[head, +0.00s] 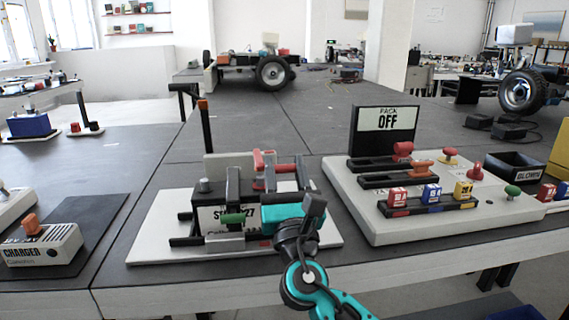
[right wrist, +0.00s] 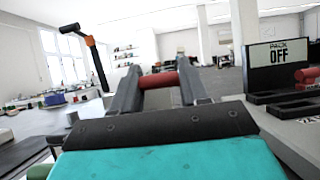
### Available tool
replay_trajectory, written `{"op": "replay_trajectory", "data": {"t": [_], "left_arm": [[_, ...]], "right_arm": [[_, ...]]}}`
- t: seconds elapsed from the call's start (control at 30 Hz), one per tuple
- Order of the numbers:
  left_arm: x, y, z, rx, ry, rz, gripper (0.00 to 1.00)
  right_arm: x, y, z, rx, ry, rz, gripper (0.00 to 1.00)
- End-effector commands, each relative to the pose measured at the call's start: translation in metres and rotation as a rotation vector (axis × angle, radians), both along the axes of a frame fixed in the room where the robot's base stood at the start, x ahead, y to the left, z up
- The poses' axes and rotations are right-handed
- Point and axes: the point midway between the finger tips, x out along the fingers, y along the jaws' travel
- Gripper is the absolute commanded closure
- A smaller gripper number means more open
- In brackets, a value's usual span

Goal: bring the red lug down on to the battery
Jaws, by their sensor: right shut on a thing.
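The battery (head: 211,217) is a box with a white front label, standing on a pale base plate (head: 160,240). A grey post (head: 205,185) rises at its top left. The red lug (head: 259,161) is over the battery's right rear part in the head view. My right gripper (head: 284,170) reaches in from the front right and is shut on the red lug. In the right wrist view a red cylinder of the lug (right wrist: 158,80) lies between the fingertips (right wrist: 160,87). Whether the lug touches the battery is hidden by the gripper. My left gripper is out of view.
A green handle (head: 233,218) is at the battery's front. On the right stands a pale panel (head: 370,220) with coloured plugs and a PACK OFF sign (head: 386,119). A charger (head: 42,250) is at left. A thin dark post (head: 205,130) stands behind the battery.

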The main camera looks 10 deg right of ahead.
Motion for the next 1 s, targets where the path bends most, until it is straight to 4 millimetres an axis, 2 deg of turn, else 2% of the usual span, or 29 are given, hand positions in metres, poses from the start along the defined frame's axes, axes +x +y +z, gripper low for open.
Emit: {"op": "replay_trajectory", "data": {"t": [0.03,0.2,0.73,0.77,1.0], "left_arm": [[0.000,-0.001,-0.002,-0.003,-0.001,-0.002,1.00],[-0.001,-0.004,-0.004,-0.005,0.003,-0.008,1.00],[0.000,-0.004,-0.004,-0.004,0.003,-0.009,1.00],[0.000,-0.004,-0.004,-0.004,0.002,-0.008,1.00],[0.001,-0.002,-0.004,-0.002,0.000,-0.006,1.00]], "right_arm": [[0.000,0.001,-0.011,0.000,0.013,0.002,1.00],[0.000,0.001,-0.018,-0.001,0.014,0.002,1.00],[0.001,0.000,-0.022,-0.001,0.018,0.002,1.00],[0.001,0.000,-0.022,-0.001,0.018,0.002,0.55],[0.001,0.001,-0.021,-0.003,0.015,0.003,0.32]]}}
